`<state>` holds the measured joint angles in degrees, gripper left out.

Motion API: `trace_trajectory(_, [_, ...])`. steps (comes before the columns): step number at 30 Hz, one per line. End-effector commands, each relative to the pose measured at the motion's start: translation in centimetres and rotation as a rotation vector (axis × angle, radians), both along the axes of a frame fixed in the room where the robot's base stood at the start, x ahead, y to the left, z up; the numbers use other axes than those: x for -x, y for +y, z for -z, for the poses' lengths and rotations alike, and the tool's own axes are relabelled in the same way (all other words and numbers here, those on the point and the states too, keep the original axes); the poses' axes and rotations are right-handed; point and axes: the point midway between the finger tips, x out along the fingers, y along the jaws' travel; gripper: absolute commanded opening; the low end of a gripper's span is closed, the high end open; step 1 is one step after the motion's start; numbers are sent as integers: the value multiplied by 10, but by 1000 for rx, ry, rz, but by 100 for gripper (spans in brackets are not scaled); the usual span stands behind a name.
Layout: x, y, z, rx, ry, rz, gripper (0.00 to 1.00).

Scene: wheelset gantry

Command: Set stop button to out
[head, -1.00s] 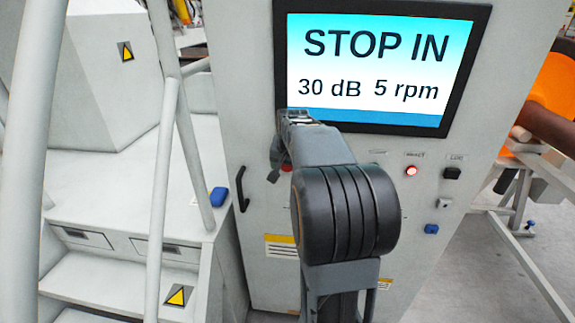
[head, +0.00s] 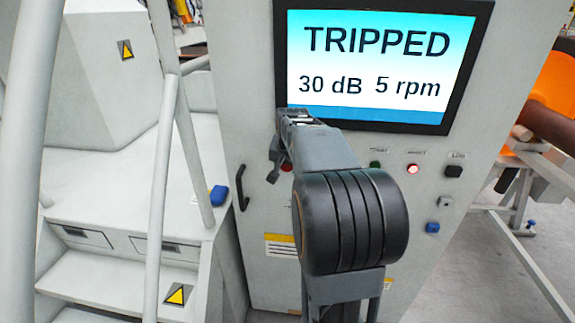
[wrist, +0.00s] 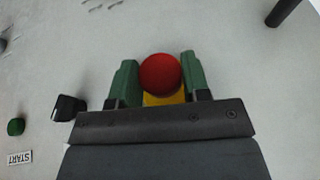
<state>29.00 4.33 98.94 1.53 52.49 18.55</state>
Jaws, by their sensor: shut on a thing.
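The red stop button (wrist: 160,73) sits on a yellow base (wrist: 165,99) in the wrist view. My gripper (wrist: 158,80) is shut on it, with one green finger on each side of the red head. In the head view my arm hides most of the button (head: 287,168), and my gripper (head: 274,165) shows only in part. The screen (head: 375,62) above reads "TRIPPED", with "30 dB 5 rpm" below.
Right of my arm the panel carries a green button (head: 375,165), a lit red lamp (head: 413,169), a black switch (head: 453,171) and a blue knob (head: 432,228). A black handle (head: 241,188) is at the left. Steps with a railing (head: 160,190) stand further left.

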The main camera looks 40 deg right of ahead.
Motion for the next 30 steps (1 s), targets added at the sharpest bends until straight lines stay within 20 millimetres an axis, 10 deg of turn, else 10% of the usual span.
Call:
trace_trajectory(5, [1,0,0,-3,3,4,1])
trace_trajectory(6, [1,0,0,-3,3,4,44])
trace_trajectory(13, [0,0,0,-3,3,2,66])
trace_trajectory(30, [15,7,-37,0,-2,2,68])
